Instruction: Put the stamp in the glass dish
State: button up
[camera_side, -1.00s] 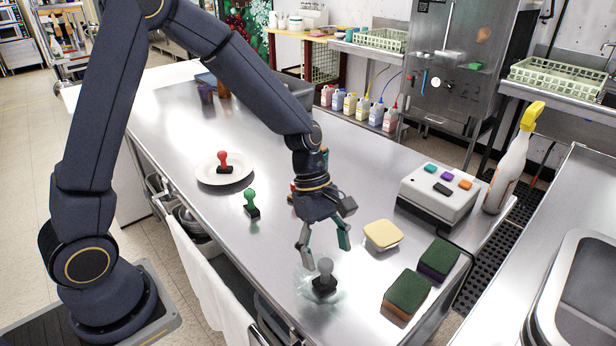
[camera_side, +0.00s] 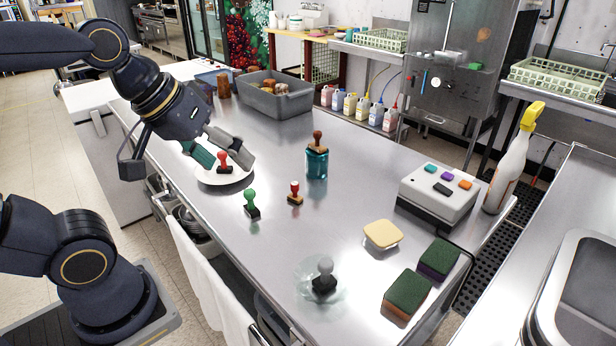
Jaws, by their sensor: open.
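The clear glass dish (camera_side: 304,277) is at the front of the steel counter, with a grey-handled stamp (camera_side: 325,274) upright in it on its black base. A red stamp (camera_side: 223,157) with a dark base stands on a white plate (camera_side: 243,176) at the left. A green stamp (camera_side: 250,201) and a small red stamp on a wooden base (camera_side: 295,194) stand on the counter. A brown-handled stamp (camera_side: 318,141) sits atop a teal glass jar (camera_side: 316,163). My gripper (camera_side: 231,160) is open over the plate, its fingers near the red stamp; I cannot tell whether they touch it.
Right of the dish are a yellow sponge on a small dish (camera_side: 382,235) and two green scouring sponges (camera_side: 407,293). A button box (camera_side: 438,196) and a spray bottle (camera_side: 510,165) stand farther right. A grey tub (camera_side: 280,105) is at the back.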

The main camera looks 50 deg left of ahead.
jog(key=shift+s+a+f+m+g+y, duration=0.15)
jog(key=shift+s+a+f+m, duration=0.2)
jog(key=shift+m, duration=0.45)
jog(key=shift+s+a+f+m+g+y, duration=0.1)
jog(key=shift+s+a+f+m, duration=0.25)
jog(key=shift+m, duration=0.45)
jog(key=shift+s+a+f+m+g+y, duration=0.1)
jog(key=shift+s+a+f+m+g, duration=0.1)
jog(key=shift+s+m, duration=0.45)
